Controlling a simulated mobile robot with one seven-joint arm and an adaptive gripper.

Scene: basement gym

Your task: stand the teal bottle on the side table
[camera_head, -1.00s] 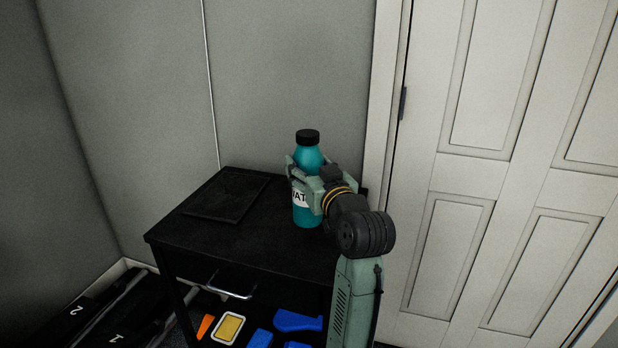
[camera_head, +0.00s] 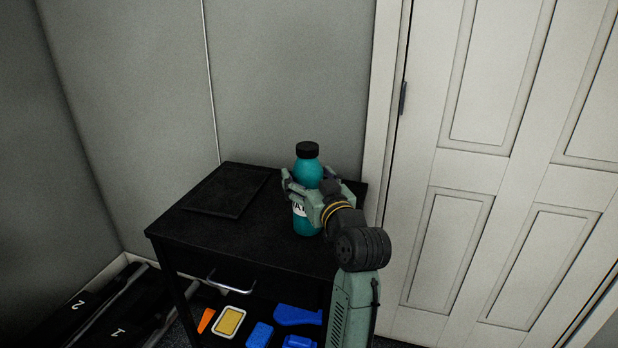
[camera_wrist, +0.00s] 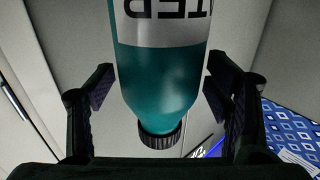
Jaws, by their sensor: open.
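The teal bottle (camera_head: 306,228) with a black cap and white label stands upright on the black side table (camera_head: 235,235), near its right side. My gripper (camera_head: 305,190) is around the bottle at mid-height, with a finger on each side. In the wrist view, the bottle (camera_wrist: 160,80) appears cap-down between the two dark fingers, with a visible gap on both sides. My gripper (camera_wrist: 158,95) is open there. Part of the label and the bottle's right side are hidden behind my gripper in the head view.
A flat dark square pad (camera_head: 226,192) lies on the table's left rear. A drawer handle (camera_head: 230,284) juts from the front. Blue, orange and yellow items (camera_head: 230,321) sit on a lower shelf. A white door (camera_head: 490,170) is at right. The tabletop's front left is clear.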

